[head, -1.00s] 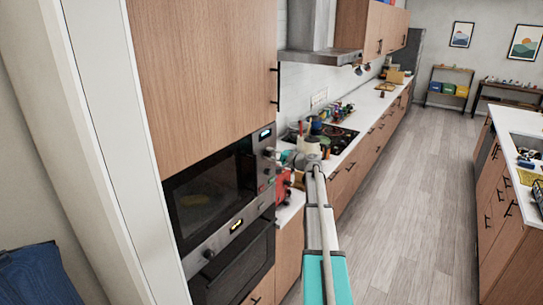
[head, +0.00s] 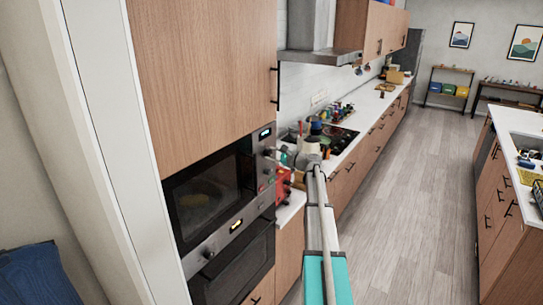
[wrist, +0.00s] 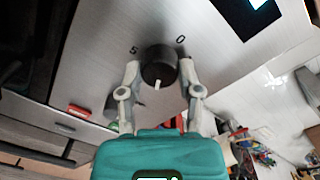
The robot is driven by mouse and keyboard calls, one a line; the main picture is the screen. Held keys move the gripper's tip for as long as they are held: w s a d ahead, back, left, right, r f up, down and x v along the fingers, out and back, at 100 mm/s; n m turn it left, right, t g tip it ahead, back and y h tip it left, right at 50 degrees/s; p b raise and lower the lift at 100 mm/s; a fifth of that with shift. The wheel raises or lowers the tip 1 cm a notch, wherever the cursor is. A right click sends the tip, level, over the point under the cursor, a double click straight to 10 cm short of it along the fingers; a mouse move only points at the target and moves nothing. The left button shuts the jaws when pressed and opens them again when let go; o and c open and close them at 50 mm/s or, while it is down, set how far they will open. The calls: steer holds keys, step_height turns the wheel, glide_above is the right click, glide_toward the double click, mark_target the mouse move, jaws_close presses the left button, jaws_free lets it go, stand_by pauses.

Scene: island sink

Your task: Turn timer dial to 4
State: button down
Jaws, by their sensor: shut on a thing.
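The timer dial (wrist: 158,68) is a dark round knob on a brushed-metal panel (wrist: 100,50). A white mark on it points toward the bottom of the wrist view. The printed numbers 5 and 0 show above it, to the left and right; the number 4 is not readable. My gripper (wrist: 159,72) has one finger on each side of the dial and is shut on it. In the head view my gripper (head: 300,160) is at the right of the microwave's control panel (head: 265,160), and the dial's mark cannot be read there.
The microwave (head: 205,190) is built into a wooden cabinet above an oven (head: 240,270). A red button (wrist: 78,110) sits on the panel left of the dial. Behind my gripper is a counter with a hob (head: 335,138) and clutter. The floor (head: 400,220) to the right is clear.

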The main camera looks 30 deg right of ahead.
steer(key=m, duration=0.4)
steer(key=shift+m, duration=0.3)
steer(key=m, duration=0.5)
steer(key=shift+b, duration=0.3)
steer(key=shift+c, duration=1.3)
jaws_free()
steer(key=shift+s, duration=0.1)
steer(key=v, duration=1.2)
steer(key=shift+f, duration=0.15)
